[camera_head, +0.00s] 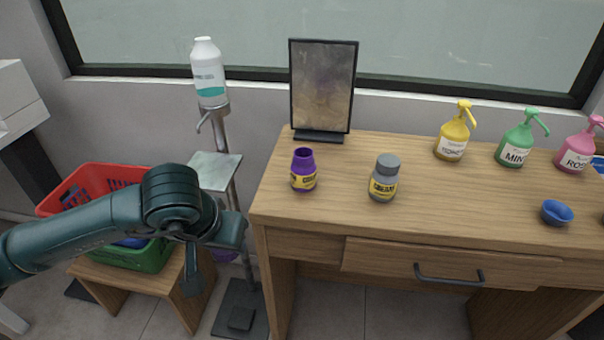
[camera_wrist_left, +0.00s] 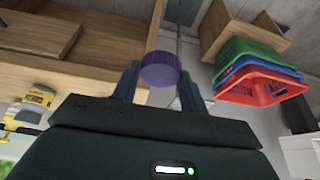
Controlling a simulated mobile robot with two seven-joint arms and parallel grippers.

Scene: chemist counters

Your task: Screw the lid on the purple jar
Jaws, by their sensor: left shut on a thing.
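The purple jar (camera_head: 303,172) stands upright and open on the wooden counter, near its left end. The purple lid (camera_wrist_left: 160,69) is between the two fingers of my left gripper (camera_wrist_left: 159,78), which is shut on it. Most of the fingers are hidden by the arm there. My right gripper is not in view.
A grey-lidded jar (camera_head: 384,178) stands right of the purple jar, and a framed panel (camera_head: 322,88) behind it. Pump bottles (camera_head: 452,138) and a blue bowl (camera_head: 556,212) are farther right. A metal stand (camera_head: 215,170) with a white bottle (camera_head: 208,72) and stacked baskets (camera_head: 90,190) are left.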

